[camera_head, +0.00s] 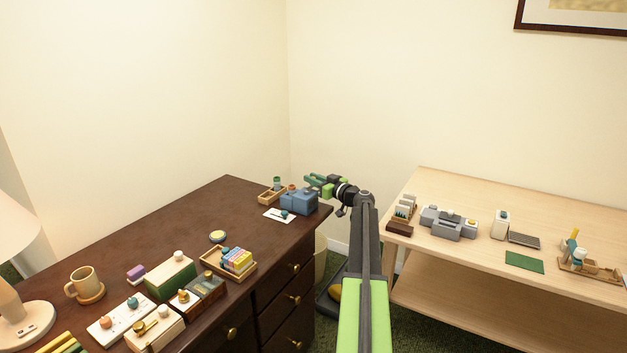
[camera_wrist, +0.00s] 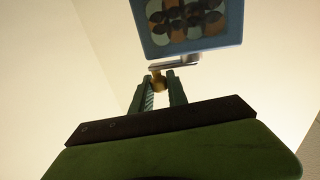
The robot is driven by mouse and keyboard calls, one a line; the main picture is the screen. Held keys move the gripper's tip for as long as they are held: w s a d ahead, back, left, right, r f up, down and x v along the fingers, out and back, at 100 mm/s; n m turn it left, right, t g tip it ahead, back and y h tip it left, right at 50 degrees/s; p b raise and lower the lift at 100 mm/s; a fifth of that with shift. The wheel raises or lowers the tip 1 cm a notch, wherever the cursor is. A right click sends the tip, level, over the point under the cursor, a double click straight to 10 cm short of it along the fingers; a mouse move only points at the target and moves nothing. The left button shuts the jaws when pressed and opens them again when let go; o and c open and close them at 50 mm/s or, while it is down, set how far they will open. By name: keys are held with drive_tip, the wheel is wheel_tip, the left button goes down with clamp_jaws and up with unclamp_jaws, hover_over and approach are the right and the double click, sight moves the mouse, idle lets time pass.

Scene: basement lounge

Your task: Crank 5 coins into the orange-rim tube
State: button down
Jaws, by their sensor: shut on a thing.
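The blue coin box (camera_head: 299,204) stands at the far right corner of the dark dresser. In the wrist view the blue box (camera_wrist: 147,38) has a window with several orange, white and dark coins behind it. A metal crank arm (camera_wrist: 172,66) sticks out below the window and ends in a brass knob (camera_wrist: 158,84). A small orange-topped thing (camera_head: 291,187) shows behind the box, perhaps the orange-rim tube. A teal-topped tube (camera_head: 277,183) stands at its left.
A coin tray (camera_head: 231,272), mug (camera_head: 84,283) and boxes fill the near dresser. A pale table (camera_head: 420,190) stands at the right.

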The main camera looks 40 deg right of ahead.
drive_tip(key=shift+d, duration=0.2)
drive_tip(key=shift+a, duration=0.2)
drive_tip(key=shift+s+a+m+h, duration=0.1)
drive_tip(key=shift+s+m+h, duration=0.1)
drive_tip(key=shift+m+h, duration=0.3)
drive_tip(key=m+g+h, duration=0.1)
drive_tip(key=h, duration=0.1)
drive_tip(key=s+m+g+h, duration=0.1)
drive_tip(key=m+h, duration=0.1)
drive_tip(key=h, duration=0.1)
drive_tip(key=s+m+g+h, duration=0.1)
drive_tip(key=m+h, duration=0.1)
drive_tip(key=h, duration=0.1)
drive_tip(key=shift+a, duration=0.15)
drive_tip(key=s+a+m+g+h, duration=0.1)
drive_tip(key=m+g+h, duration=0.1)
drive_tip(key=m+g, duration=0.4)
drive_tip(key=a+m+g+h, duration=0.1)
drive_tip(key=a+m+g, duration=0.1)
drive_tip(key=m+g, duration=0.4)
drive_tip(key=s+a+m+g+h, duration=0.1)
drive_tip(key=m+g, duration=0.5)
drive_tip(key=g, duration=0.7)
drive_tip(key=shift+s+a+m+h, duration=0.35)
drive_tip(key=shift+a+h, duration=0.25)
drive_tip(key=shift+h, duration=0.2)
